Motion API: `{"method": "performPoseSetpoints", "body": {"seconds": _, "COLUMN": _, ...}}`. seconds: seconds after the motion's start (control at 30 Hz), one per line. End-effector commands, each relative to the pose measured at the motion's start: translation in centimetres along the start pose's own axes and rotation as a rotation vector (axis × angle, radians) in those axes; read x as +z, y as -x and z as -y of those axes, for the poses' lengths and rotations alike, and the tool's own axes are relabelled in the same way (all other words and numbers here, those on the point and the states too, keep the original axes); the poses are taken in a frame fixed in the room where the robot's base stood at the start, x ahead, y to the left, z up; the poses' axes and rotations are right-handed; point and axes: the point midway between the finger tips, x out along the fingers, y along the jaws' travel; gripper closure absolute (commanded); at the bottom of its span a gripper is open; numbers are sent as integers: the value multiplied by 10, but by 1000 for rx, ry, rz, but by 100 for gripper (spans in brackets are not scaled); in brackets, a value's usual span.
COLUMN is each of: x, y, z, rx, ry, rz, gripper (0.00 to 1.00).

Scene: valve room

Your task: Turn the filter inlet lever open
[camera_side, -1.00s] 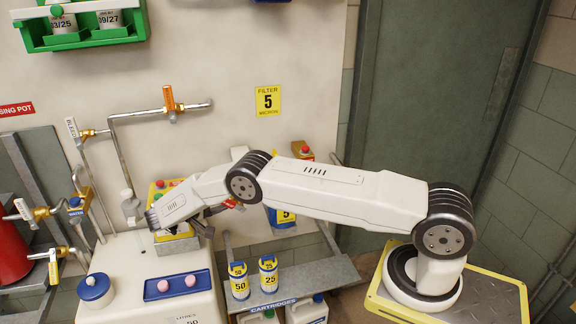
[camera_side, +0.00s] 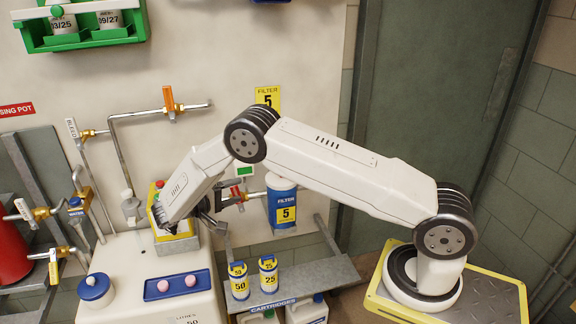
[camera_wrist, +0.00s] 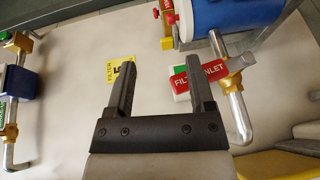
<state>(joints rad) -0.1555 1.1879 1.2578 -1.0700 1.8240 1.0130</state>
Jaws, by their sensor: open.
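The filter inlet fitting shows in the wrist view as a brass valve body (camera_wrist: 233,82) on a silver pipe, with a grey end piece on it. A red, white and green plate lettered FILTER INLET (camera_wrist: 197,82) lies beside it, partly behind my right finger. My gripper (camera_wrist: 160,70) is open and empty, its fingers apart in front of the pale wall panel. In the side view my gripper (camera_side: 217,205) is left of the blue filter housing (camera_side: 283,208), close to a red part (camera_side: 237,192) on the inlet pipe. I cannot tell whether it touches, nor the lever's exact angle.
A yellow FILTER 5 sign (camera_wrist: 120,66) is on the wall. A yellow box with buttons (camera_side: 158,205) stands left of my gripper, on the white tank (camera_side: 130,260). Cartridges (camera_side: 268,277) stand on the shelf below. Bleed piping and an orange handle (camera_side: 169,97) are at upper left.

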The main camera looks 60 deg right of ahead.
Motion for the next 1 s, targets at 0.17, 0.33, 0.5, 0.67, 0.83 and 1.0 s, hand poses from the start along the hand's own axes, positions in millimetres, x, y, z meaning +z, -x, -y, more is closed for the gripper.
{"method": "performPoseSetpoints", "body": {"seconds": 0.17, "x": 14, "y": -2, "z": -8, "rx": -1, "ry": 0, "rz": -1, "gripper": 31}}
{"method": "performPoseSetpoints", "body": {"seconds": 0.33, "x": 27, "y": -6, "z": -15, "rx": 0, "ry": 0, "rz": -1, "gripper": 31}}
{"method": "performPoseSetpoints", "body": {"seconds": 0.5, "x": 41, "y": -9, "z": -23, "rx": -2, "ry": -1, "rz": -1, "gripper": 31}}
{"method": "performPoseSetpoints", "body": {"seconds": 0.67, "x": 54, "y": -12, "z": -30, "rx": -1, "ry": 0, "rz": -1, "gripper": 31}}
{"method": "performPoseSetpoints", "body": {"seconds": 0.83, "x": 65, "y": -14, "z": -36, "rx": -1, "ry": 0, "rz": -1, "gripper": 31}}
{"method": "performPoseSetpoints", "body": {"seconds": 1.0, "x": 71, "y": -15, "z": -38, "rx": -1, "ry": -1, "rz": -1, "gripper": 31}}
